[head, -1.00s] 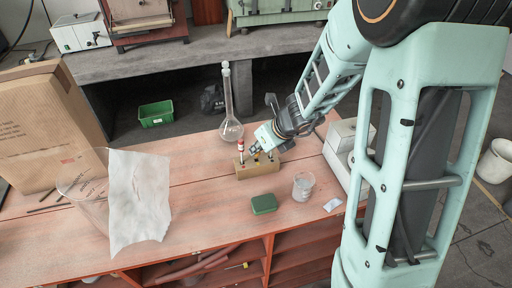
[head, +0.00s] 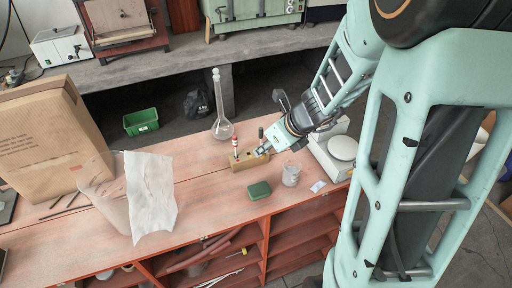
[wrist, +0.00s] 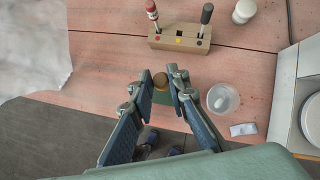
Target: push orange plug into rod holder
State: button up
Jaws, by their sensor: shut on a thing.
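The rod holder (head: 238,164) is a tan wooden block on the bench. The middle part holds no rod. My gripper (wrist: 166,84) is shut on the orange plug (wrist: 160,80), whose brownish-orange round end shows between the fingertips. In the wrist view the plug appears apart from the holder. In the head view my gripper (head: 264,150) overlaps the holder's right end.
A green box (head: 259,190) and a clear beaker (head: 291,175) stand in front of the holder. A glass flask (head: 221,125) stands behind it. White equipment (head: 330,160) is at right. A paper sheet (head: 150,195) and a brown bag (head: 50,140) are at left.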

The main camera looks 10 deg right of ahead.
jog(key=shift+a+v, duration=0.2)
jog(key=shift+v, duration=0.85)
jog(key=shift+a+v, duration=0.2)
jog(key=shift+v, duration=0.85)
jog(key=shift+w+r, duration=0.1)
jog(key=shift+r, duration=0.1)
jog(key=shift+d, duration=0.1)
